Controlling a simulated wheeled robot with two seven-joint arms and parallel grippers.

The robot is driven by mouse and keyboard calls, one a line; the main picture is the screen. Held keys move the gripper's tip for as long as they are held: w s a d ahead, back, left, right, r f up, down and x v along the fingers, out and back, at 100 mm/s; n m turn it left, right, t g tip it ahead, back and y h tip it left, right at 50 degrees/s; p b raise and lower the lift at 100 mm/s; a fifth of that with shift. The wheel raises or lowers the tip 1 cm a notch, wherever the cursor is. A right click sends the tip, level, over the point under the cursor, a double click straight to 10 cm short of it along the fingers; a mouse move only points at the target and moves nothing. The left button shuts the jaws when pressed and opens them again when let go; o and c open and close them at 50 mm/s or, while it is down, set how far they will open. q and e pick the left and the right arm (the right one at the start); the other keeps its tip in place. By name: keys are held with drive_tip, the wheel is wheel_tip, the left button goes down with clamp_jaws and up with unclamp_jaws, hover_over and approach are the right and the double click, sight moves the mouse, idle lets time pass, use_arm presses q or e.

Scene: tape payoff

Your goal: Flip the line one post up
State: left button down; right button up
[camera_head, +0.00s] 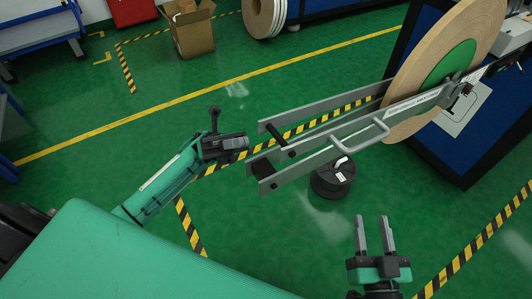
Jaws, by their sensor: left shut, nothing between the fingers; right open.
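A black stalk with a round knob (214,112) stands upright at my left gripper (240,143); I cannot tell what it is mounted on or whether it is the line one post. My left gripper is shut and empty, pointing right, close to the left ends of a grey metal frame (330,148). The frame's long parallel bars carry a curved handle (372,138) and black cross pieces. They reach right to a large tan reel (402,75) with a green centre. My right gripper (374,235) is open and empty, pointing up, below the frame.
A round black object (332,182) with a white piece on top is below the frame. A dark blue cabinet (480,145) stands at right. A cardboard box (190,32), another reel (262,14) and a blue cart (38,38) are behind. Green floor between is clear.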

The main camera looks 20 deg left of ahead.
use_arm(q)
drive_tip(key=shift+s+m+g+y, duration=0.2)
drive_tip(key=shift+m+g+y, duration=0.1)
drive_tip(key=shift+g, duration=0.1)
use_arm(e)
drive_tip(key=shift+r, duration=0.2)
use_arm(q)
drive_tip(key=shift+r, duration=0.1)
approach(276, 138)
drive_tip(key=d+r, duration=0.2)
drive_tip(key=d, duration=0.1)
drive_tip(key=shift+s+d+r+p, duration=0.45)
drive_tip(key=shift+s+d, duration=0.05)
drive_tip(key=shift+s, duration=0.1)
use_arm(e)
drive_tip(key=f+g, duration=0.1)
drive_tip(key=s+f, duration=0.1)
drive_tip(key=f, duration=0.1)
drive_tip(key=a+f+g, duration=0.1)
drive_tip(key=shift+s+f+g, duration=0.15)
drive_tip(key=shift+s+g, duration=0.15)
drive_tip(key=shift+s, duration=0.1)
use_arm(q)
drive_tip(key=shift+r, duration=0.1)
